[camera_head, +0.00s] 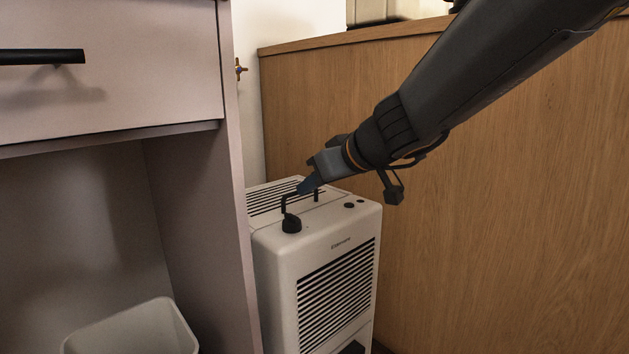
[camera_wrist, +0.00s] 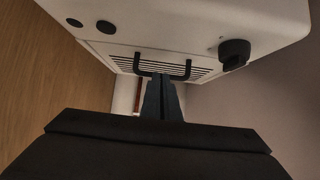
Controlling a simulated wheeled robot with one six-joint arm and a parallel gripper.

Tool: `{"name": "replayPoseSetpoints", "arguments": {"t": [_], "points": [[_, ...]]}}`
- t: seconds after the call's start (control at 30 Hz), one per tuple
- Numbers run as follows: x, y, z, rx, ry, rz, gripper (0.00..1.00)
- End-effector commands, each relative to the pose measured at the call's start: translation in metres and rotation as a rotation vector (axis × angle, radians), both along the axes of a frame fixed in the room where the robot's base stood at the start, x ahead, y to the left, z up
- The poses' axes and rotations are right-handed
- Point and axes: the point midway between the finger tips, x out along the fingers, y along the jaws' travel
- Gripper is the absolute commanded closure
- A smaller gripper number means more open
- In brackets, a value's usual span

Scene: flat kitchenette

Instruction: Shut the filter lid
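A white boxy appliance (camera_head: 315,230) stands on the floor between the cabinet and the wooden panel. Its slatted top section (camera_head: 268,199), seemingly the filter lid, carries a black U-shaped handle (camera_head: 284,203). The slats (camera_wrist: 205,71) and handle (camera_wrist: 187,68) also show in the wrist view. I cannot tell whether the lid is fully down. My gripper (camera_head: 304,188) reaches down from the right to the handle. Its fingers (camera_wrist: 162,82) are together, with their tips overlapping the handle's bar in the wrist view. Contact is unclear, and nothing shows between the fingers.
A black knob (camera_head: 291,224) stands on the appliance's top near the handle, and small round buttons (camera_head: 355,204) lie to the right. The grey cabinet (camera_head: 190,190) is close on the left, with a pale bin (camera_head: 135,330) below. The wooden panel (camera_head: 480,210) closes off the right.

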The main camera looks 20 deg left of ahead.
Motion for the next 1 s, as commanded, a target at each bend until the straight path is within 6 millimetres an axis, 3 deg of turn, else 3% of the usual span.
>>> {"name": "replayPoseSetpoints", "arguments": {"t": [0.03,0.13,0.43,0.7,1.0], "points": [[-0.005,-0.001,-0.023,-0.024,0.028,0.005,1.00],[-0.005,-0.002,-0.015,-0.021,0.025,0.005,1.00],[-0.008,-0.018,0.048,0.009,-0.002,0.003,1.00],[-0.034,-0.065,0.013,0.015,0.001,-0.003,1.00],[-0.050,-0.086,-0.002,0.016,-0.002,0.001,1.00]]}}
